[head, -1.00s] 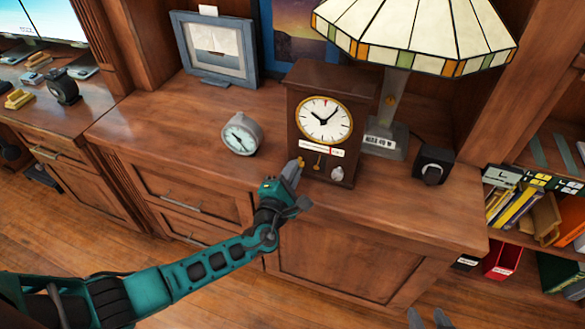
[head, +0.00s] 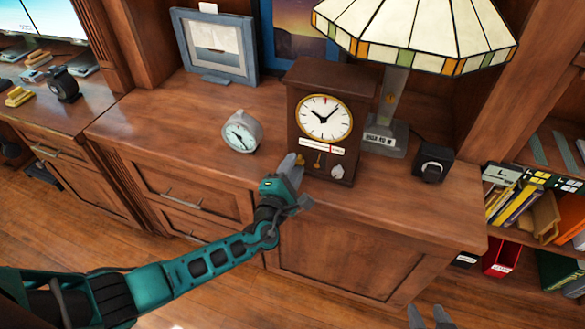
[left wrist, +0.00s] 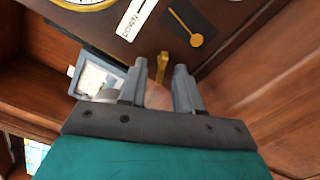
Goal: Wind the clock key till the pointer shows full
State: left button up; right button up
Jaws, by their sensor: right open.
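The dark wooden clock (head: 296,118) stands upright near the cabinet's front edge. Its white strip (head: 314,146) carries a red pointer (head: 331,148), right of the strip's middle. The left wrist view shows part of the clock front with the word DOWN on the strip (left wrist: 140,18) and a brass pendulum (left wrist: 196,40). A brass key (left wrist: 162,66) sticks out of the clock's lower left front. My left gripper (left wrist: 158,88) is at the key, its fingers apart with the key's end between their tips. My right gripper (head: 428,317) is open and empty at the bottom edge.
A round grey alarm clock (head: 240,132) stands left of the clock. A lamp (head: 392,100) stands close behind on the right, with a black knob box (head: 433,163) beside it. A framed boat picture (head: 215,47) is behind. The cabinet top at front left is clear.

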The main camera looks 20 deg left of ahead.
pick_arm(q)
jog(key=s, duration=1.3)
jog(key=shift+a, duration=0.2)
jog(key=s+f+m+g, duration=0.2)
jog(key=s+m, duration=0.3)
jog(key=m, duration=0.7)
jog(key=s+f+m+g+h, duration=0.1)
jog(key=s+m+g, duration=0.4)
jog(key=m, duration=0.8)
jog(key=shift+s+a+f, duration=0.2)
jog(key=shift+a+f, duration=0.25)
jog(key=shift+f, duration=0.25)
